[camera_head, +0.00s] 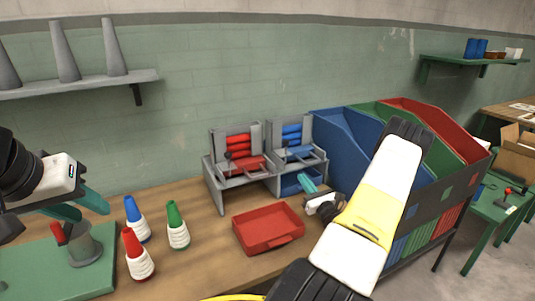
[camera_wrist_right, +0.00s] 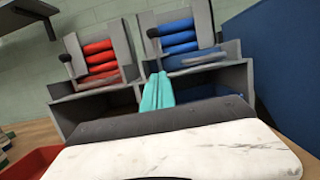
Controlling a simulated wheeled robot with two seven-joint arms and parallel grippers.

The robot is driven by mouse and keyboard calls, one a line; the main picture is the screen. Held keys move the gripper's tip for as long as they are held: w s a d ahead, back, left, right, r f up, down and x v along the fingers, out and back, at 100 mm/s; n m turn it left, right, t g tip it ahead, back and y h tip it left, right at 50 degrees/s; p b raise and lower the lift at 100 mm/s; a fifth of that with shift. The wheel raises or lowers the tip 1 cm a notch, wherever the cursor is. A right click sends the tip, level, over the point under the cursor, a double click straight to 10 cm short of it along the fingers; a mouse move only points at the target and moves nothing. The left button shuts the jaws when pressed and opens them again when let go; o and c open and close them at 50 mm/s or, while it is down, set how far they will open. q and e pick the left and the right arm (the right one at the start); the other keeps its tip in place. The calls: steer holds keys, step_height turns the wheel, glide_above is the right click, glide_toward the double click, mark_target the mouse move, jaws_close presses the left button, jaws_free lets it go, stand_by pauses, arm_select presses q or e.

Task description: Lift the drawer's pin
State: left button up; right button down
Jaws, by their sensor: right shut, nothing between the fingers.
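Two grey frames stand side by side against the wall, a left one (camera_head: 213,170) with red spools and a right one (camera_head: 276,159) with blue spools. A black-knobbed pin (camera_wrist_right: 65,58) stands at the left frame and another (camera_wrist_right: 152,33) at the right frame. A blue drawer (camera_head: 290,186) sits low in the right frame. A red drawer-like tray (camera_head: 268,243) lies on the table. My right gripper (camera_wrist_right: 157,90) is shut and empty, its teal fingers before the right frame; it also shows in the head view (camera_head: 307,183). My left gripper (camera_head: 82,206) is open and empty at the far left.
A grey cup (camera_head: 84,249) stands on a green mat (camera_head: 40,270). A blue bin (camera_head: 350,150) is close on the right of the frames.

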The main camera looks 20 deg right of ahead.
mark_target(286, 157)
steer(key=x, duration=0.9)
steer(key=shift+w+a, duration=0.15)
steer(key=r, duration=0.3)
steer(key=shift+w+r, duration=0.15)
steer(key=shift+w, duration=0.2)
steer(key=shift+r, duration=0.5)
steer(key=shift+r, duration=2.15)
